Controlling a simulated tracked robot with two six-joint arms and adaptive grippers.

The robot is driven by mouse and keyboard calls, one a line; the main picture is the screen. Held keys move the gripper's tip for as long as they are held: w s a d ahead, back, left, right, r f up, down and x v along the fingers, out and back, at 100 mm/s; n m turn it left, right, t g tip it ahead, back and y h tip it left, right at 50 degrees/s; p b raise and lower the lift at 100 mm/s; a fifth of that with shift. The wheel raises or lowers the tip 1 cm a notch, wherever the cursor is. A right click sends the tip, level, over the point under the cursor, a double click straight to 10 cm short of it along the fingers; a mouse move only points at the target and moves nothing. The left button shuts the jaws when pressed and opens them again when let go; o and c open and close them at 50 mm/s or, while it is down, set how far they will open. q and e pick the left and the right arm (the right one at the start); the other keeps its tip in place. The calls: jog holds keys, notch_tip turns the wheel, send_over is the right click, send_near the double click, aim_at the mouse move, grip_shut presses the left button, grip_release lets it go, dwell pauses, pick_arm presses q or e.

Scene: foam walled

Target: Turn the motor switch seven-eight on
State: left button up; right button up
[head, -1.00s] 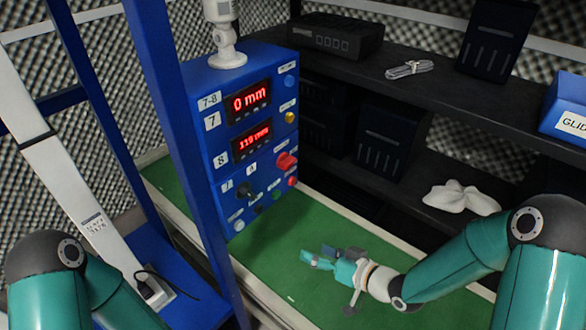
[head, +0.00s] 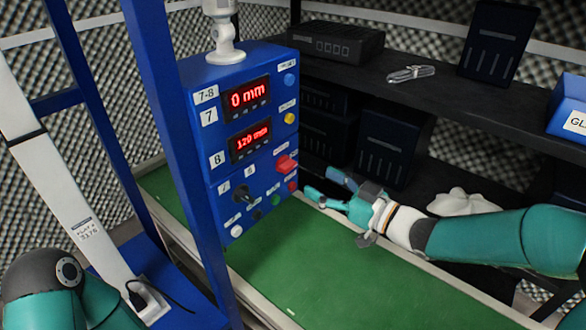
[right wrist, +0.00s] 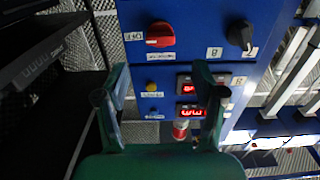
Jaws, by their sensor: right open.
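The blue control box (head: 205,118) carries a red switch (head: 286,163) on its right side and a black knob (head: 243,193) between labels 7 and 8. The small label by the red switch is unreadable in the head view. In the right wrist view, upside down, the red switch (right wrist: 160,33) lies crosswise beside an OFF label, and the black knob (right wrist: 241,33) is tilted. My right gripper (head: 326,186) is open and empty, right of the box, below the red switch and apart from it. Its two fingers (right wrist: 165,92) also show in the right wrist view. My left gripper is out of view.
Two red displays (head: 247,97) read 0 mm and about 120 mm. A blue post (head: 165,120) stands just left of the box. The green surface (head: 310,270) below is largely clear.

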aim_at(292, 167)
jog(key=x, duration=0.8)
jog(key=shift+w+a, duration=0.2)
